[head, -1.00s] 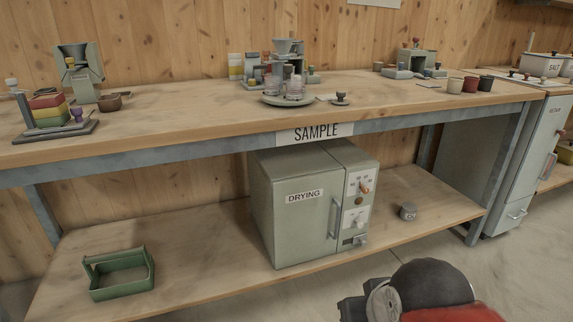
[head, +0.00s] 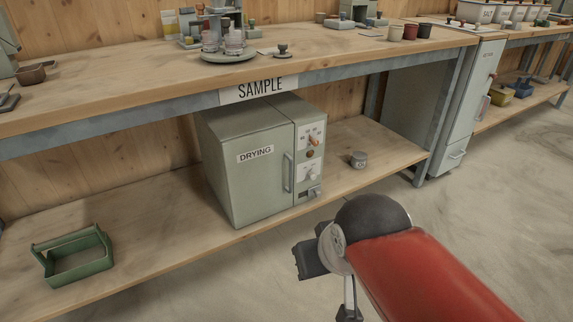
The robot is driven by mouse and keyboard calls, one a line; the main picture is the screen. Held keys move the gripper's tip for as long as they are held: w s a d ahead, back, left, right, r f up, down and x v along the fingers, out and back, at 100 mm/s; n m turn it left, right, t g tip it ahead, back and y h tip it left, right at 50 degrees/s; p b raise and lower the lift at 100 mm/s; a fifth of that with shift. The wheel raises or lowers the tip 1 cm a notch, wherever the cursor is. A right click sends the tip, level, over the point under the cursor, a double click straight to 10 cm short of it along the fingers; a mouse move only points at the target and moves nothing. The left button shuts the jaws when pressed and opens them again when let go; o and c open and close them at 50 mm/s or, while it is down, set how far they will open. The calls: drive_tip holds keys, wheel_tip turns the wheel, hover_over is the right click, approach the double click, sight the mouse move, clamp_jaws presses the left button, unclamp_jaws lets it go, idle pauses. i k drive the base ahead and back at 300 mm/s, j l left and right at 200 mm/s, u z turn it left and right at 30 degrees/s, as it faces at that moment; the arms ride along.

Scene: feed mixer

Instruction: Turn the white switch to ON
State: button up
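The white switch (head: 309,174) is a small pale knob on the lower part of the control panel of a grey-green oven marked DRYING (head: 243,178). Its markings are too small to read, so its setting cannot be told. An orange-brown knob (head: 313,140) sits higher on the same panel, with a round brown button (head: 309,153) between them. My arm, with a red link and a black rounded joint, reaches in from the lower right, in front of the oven and apart from it. Dark blocks show at its end, but I cannot make out the gripper's fingers there.
The oven stands on the lower wooden shelf (head: 140,228), under a bench top (head: 130,90) with a SAMPLE sign (head: 258,89). A green carrier (head: 75,258) lies left on the shelf. A small grey pot (head: 358,159) stands right of the oven. Floor is clear at right.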

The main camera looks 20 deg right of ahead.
sight(313, 177)
drive_tip(key=i+j+z, duration=0.1)
drive_tip(key=z, duration=0.25)
drive_tip(key=i+j+z, duration=0.1)
drive_tip(key=j+z, duration=0.25)
